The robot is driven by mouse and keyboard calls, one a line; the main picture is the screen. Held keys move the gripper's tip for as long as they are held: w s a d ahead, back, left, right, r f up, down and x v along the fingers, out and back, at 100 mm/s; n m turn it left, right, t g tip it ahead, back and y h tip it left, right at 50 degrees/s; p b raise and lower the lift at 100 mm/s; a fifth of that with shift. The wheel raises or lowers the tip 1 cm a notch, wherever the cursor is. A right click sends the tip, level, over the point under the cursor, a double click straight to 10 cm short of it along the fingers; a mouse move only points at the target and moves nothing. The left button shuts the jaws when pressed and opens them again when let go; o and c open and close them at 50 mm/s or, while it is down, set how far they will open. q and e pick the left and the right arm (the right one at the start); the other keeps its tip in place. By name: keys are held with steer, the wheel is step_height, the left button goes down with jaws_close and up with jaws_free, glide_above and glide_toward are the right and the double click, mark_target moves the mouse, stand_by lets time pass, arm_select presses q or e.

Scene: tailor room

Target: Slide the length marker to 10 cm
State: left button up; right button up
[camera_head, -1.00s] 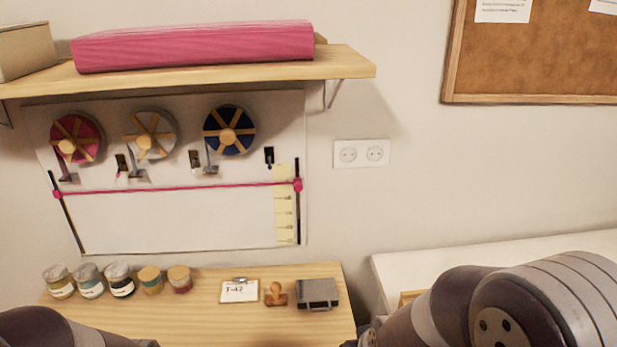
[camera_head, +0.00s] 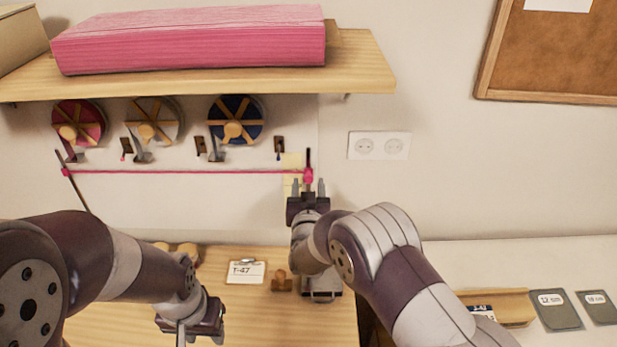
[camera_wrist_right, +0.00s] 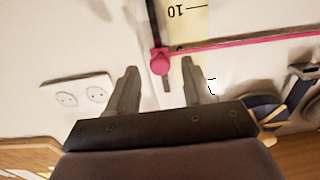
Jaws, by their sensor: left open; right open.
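The pink length marker (camera_head: 308,175) sits near the top of a dark vertical rail on the wall panel, at the right end of a taut pink ribbon (camera_head: 190,171). A yellow scale strip (camera_head: 292,162) lies beside the rail, mostly hidden by my gripper. The right wrist view shows it upside down, with the 10 mark (camera_wrist_right: 178,11) apart from the marker knob (camera_wrist_right: 160,62). My right gripper (camera_head: 308,184) is open, its fingertips on either side of the marker in both views; contact cannot be told. My left gripper (camera_head: 192,328) is open and empty above the wooden table.
Ribbon spools (camera_head: 232,120) hang above the ribbon, under a wooden shelf (camera_head: 360,65). A clipboard (camera_head: 246,271) and wooden stamp (camera_head: 281,281) lie on the table (camera_head: 250,315). A wall socket (camera_head: 379,146) is right of the panel. Labelled cards (camera_head: 555,309) lie at the right.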

steer(key=shift+w+r, duration=0.15)
steer(key=shift+w, duration=0.4)
steer(key=shift+w, duration=0.1)
jaws_close()
step_height(320, 180, down, 6)
steer(key=b, duration=0.5)
steer(key=shift+r, duration=0.15)
steer(key=shift+r+p, duration=0.3)
steer(key=shift+r, duration=0.05)
jaws_free()
